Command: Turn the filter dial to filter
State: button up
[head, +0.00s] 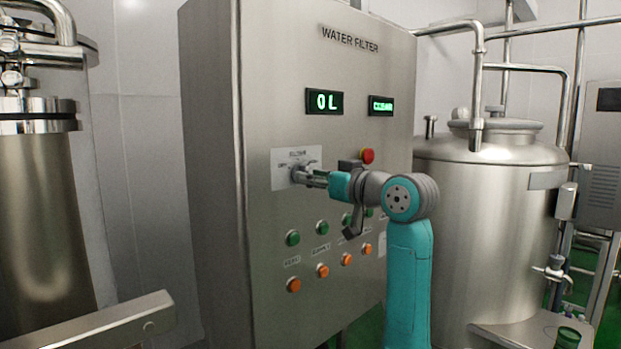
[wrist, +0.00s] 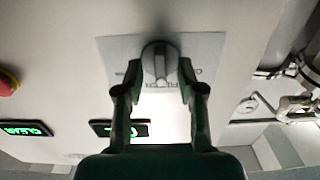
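The filter dial (head: 298,175) is a small grey knob on a light label plate (head: 284,157) on the steel water filter cabinet. In the head view my gripper (head: 309,177) is right at the dial and partly hides it. In the wrist view the dial (wrist: 160,62) is round, with a raised grip bar lying roughly upright in the picture. The plate's lettering is too small or covered to read fully.
A red button (head: 367,156) sits right of the dial. Green buttons (head: 293,238) and orange buttons (head: 294,285) lie below it. Above are green displays, one reading "0 L" (head: 324,102). A steel tank (head: 490,220) with pipes stands to the right.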

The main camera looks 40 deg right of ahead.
jog(key=s, duration=1.1)
jog(key=shift+d, duration=0.15)
